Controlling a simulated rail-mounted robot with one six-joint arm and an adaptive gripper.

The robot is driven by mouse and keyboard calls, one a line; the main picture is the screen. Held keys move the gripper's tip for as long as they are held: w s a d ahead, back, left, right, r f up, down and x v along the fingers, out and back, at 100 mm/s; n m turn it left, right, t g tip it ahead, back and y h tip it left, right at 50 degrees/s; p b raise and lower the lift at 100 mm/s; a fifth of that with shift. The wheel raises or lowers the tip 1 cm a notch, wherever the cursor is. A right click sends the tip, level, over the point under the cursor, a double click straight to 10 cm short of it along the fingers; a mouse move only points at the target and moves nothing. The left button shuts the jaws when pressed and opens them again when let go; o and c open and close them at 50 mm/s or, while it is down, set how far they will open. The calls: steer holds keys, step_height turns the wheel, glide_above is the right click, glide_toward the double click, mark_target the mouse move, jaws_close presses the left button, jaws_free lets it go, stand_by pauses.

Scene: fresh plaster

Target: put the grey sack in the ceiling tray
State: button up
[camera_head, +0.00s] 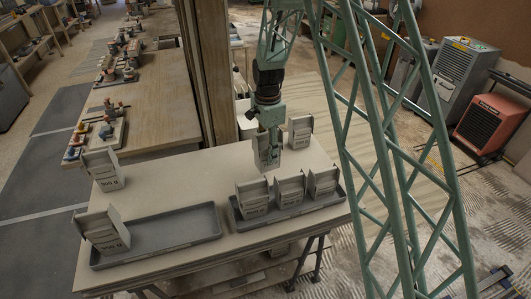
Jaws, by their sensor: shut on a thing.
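My gripper (268,158) points down above the back of the table, behind the right tray. It is shut on a pale grey thing, probably the grey sack (262,143), mostly hidden by the fingers. Two dark grey trays lie on the table: the left tray (170,232) has a bare floor, with a sack (103,230) tilted at its left end. The right tray (290,211) holds three upright sacks (252,198) in a row. More sacks stand at the back left (103,170) and back right (300,131). I cannot tell which tray is the ceiling tray.
The pale table (185,180) is clear in its middle. A wooden post (207,70) stands behind it. A long bench (150,95) with small tools is at the back left. A grey machine (460,75) and a red heater (490,123) stand on the right.

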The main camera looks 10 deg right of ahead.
mark_target(281, 144)
steer(key=n, duration=0.2)
steer(key=d+r+n, duration=0.1)
steer(key=n, duration=0.1)
steer(key=shift+s+d, duration=0.2)
steer(key=d+n, duration=0.1)
steer(key=n, duration=0.2)
steer(key=s+d+r+n+b, duration=0.1)
steer(key=n, duration=0.3)
steer(key=d+r+n, duration=0.1)
steer(key=n, duration=0.3)
steer(key=shift+s+d+r, duration=0.15)
steer(key=shift+s+d, duration=0.15)
steer(key=shift+d, duration=0.1)
steer(key=shift+a, duration=0.15)
